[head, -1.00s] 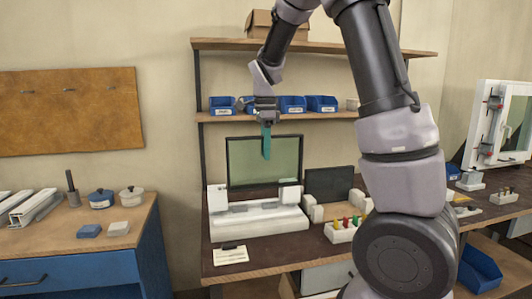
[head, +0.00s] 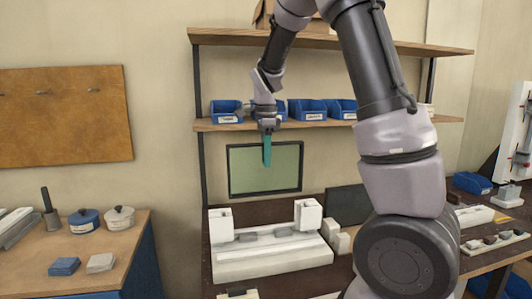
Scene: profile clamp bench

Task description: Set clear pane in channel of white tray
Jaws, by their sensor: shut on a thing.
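The clear pane (head: 285,178), greenish with a dark border, hangs upright in the head view. The pane's lower edge shows just above the blocks, apart from the tray. I cannot tell how far the pane is in front of or behind the channel, which is partly hidden by the tray's front.
A dark panel (head: 345,205) stands in a white holder right of the tray, partly behind my arm. A shelf (head: 215,125) with blue bins (head: 306,109) is above and behind. A side bench at left holds two lidded pots (head: 119,219).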

